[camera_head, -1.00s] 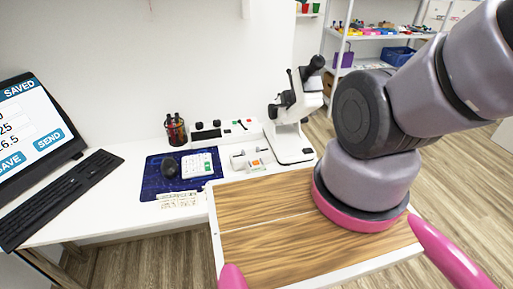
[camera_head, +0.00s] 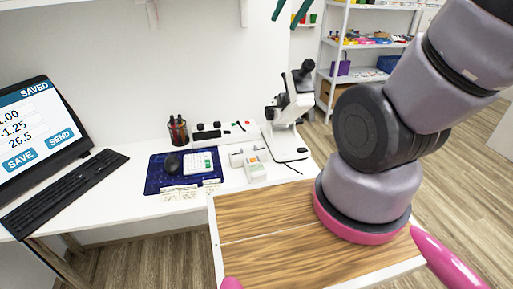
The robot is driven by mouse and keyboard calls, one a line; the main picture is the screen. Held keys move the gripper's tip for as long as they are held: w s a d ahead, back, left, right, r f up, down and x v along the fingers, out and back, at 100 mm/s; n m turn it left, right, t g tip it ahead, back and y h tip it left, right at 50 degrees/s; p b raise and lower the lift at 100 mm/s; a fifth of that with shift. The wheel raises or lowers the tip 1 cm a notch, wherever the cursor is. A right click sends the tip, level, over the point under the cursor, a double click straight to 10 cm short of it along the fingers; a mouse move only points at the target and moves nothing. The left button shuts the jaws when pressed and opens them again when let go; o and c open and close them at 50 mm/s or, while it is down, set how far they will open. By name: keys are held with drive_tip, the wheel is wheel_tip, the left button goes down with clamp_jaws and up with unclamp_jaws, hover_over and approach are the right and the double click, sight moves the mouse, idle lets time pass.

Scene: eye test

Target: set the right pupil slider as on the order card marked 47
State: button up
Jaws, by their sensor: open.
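My gripper (camera_head: 285,23) shows at the top edge as two dark green fingers, apart and with nothing between them. It is in the air, well above the table. Paper cards (camera_head: 180,193) lie at the front edge of the blue mat; their writing, including any 47, is too small to read. A white console (camera_head: 225,131) with dark knobs stands at the back of the table. A small white device (camera_head: 255,170) with orange and green marks stands in front of it. I cannot tell which part is the right pupil slider or where it is set.
A white microscope-like instrument (camera_head: 286,125) stands right of the console. A dark mouse (camera_head: 172,164) and white keypad (camera_head: 200,162) lie on the blue mat (camera_head: 154,178). A pen cup (camera_head: 177,131), screen (camera_head: 38,125) and black keyboard (camera_head: 65,192) are at left.

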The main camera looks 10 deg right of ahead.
drive_tip(key=w+a+f+g, duration=0.2)
drive_tip(key=w+f, duration=0.4)
drive_tip(key=n+g+h, duration=0.3)
drive_tip(key=n, duration=0.1)
hover_over(255, 146)
wheel_tip(255, 146, down, 29)
wheel_tip(255, 146, down, 11)
drive_tip(key=shift+f, duration=0.2)
drive_tip(key=shift+c, duration=0.3)
clamp_jaws()
drive_tip(key=shift+w+d, duration=0.1)
